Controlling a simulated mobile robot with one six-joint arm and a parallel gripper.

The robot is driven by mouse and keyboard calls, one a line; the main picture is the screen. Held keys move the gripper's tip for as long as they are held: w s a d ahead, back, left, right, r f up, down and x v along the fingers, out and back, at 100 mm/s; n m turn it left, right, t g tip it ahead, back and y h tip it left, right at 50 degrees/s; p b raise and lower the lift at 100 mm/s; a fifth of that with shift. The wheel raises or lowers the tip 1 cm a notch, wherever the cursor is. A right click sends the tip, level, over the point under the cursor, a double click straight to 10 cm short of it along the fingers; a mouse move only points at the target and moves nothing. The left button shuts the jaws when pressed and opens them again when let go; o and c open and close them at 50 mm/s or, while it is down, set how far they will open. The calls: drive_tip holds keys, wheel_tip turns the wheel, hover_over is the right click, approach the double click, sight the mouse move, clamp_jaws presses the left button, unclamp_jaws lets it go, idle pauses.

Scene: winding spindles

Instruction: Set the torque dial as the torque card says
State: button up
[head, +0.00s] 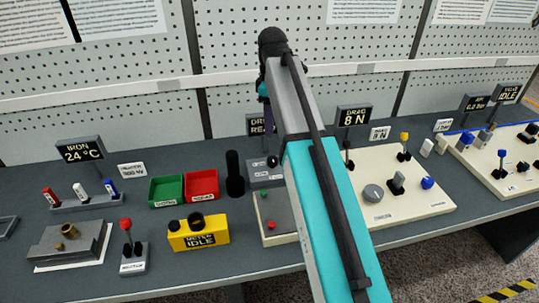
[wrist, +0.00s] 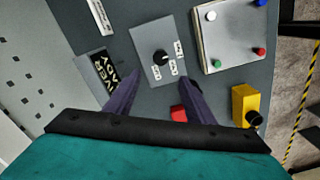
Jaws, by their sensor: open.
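The dial (wrist: 160,57) is a black round knob with a light mark, on a grey plate (wrist: 142,45) with three small white labels, too small to read. The plate tops a grey box (head: 262,180) in the head view, partly hidden by my arm. My gripper (wrist: 159,78) is open and empty, its two dark fingers on either side of the near edge of the plate, apart from the knob as far as I can tell. A white card (wrist: 100,17) lies at the upper left of the wrist view; I cannot read it or tell whether it is the torque card.
A dark sign (wrist: 102,70) stands near the left finger. A panel with coloured buttons (wrist: 228,45) is beside the dial plate. A yellow box (head: 198,232), a red bin (head: 203,184), a green bin (head: 166,190) and a black cylinder (head: 235,175) are to the left in the head view.

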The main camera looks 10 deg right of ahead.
sight(271, 159)
drive_tip(key=shift+s+f+p, duration=0.1)
drive_tip(key=shift+f+p, duration=1.2)
drive_tip(key=shift+f, duration=5.55)
drive_tip(key=shift+a, duration=0.1)
drive_tip(key=c, duration=1.1)
